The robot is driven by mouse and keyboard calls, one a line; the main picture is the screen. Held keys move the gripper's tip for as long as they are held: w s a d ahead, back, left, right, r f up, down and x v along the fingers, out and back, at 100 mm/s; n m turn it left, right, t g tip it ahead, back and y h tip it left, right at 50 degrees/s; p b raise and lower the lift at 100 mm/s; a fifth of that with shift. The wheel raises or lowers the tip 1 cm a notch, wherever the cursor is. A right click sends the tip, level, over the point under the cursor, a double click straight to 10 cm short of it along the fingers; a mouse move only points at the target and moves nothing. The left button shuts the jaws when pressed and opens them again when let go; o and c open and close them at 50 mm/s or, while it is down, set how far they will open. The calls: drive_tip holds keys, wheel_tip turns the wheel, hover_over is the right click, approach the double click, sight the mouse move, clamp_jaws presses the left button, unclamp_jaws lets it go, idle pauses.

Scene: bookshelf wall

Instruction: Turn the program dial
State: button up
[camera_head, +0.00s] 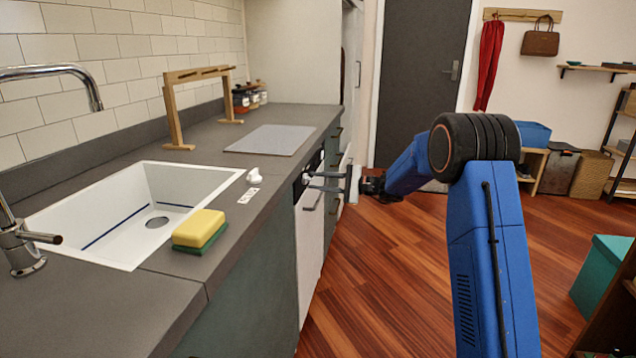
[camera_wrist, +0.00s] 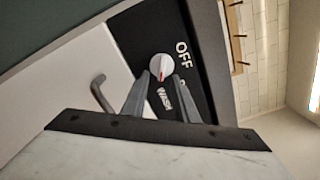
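The program dial (camera_wrist: 161,66) is a round white knob with a red mark, on a black panel (camera_wrist: 190,45) lettered OFF and WASH. In the wrist view my gripper (camera_wrist: 160,80) has its two grey fingers apart, one on each side of the dial's lower part. I cannot tell whether the fingertips touch it. In the head view my gripper (camera_head: 308,181) points left at the appliance front under the counter, with a gap between its fingers. The dial is not clearly visible there.
A bar handle (camera_wrist: 102,93) sticks out of the white appliance front (camera_head: 309,235) close to my gripper. The counter edge (camera_head: 268,205) runs above it. A sink (camera_head: 125,240) and a yellow-green sponge (camera_head: 199,229) are at left. The wooden floor (camera_head: 370,290) is clear.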

drive_tip(key=v, duration=1.7)
drive_tip(key=shift+d, duration=0.2)
drive_tip(key=s+a+r+n+g+h, duration=0.1)
drive_tip(key=s+a+n+g+h, duration=0.15)
drive_tip(key=s, duration=0.75)
drive_tip(key=s+a+r+n+g+h, duration=0.1)
drive_tip(key=s+a+h, duration=0.15)
drive_tip(key=s, duration=0.65)
drive_tip(key=s+a+r+n+g+h, duration=0.1)
drive_tip(key=s+a+r+n+h, duration=0.15)
drive_tip(key=s, duration=0.75)
drive_tip(key=s+d+f+n+t+h, duration=0.1)
drive_tip(key=s+d+f+h, duration=0.1)
drive_tip(key=s, duration=0.6)
drive_tip(key=s+d+f+n+t+h, duration=0.1)
drive_tip(key=s+d+h, duration=0.3)
drive_tip(key=s, duration=0.5)
drive_tip(key=s+d+f+n+t+h, duration=0.1)
drive_tip(key=s+d+f+h, duration=0.2)
drive_tip(key=s, duration=0.5)
drive_tip(key=shift+s+d+f+n+t+h, duration=0.35)
drive_tip(key=shift+s+d+f+n, duration=0.1)
drive_tip(key=shift+d, duration=0.75)
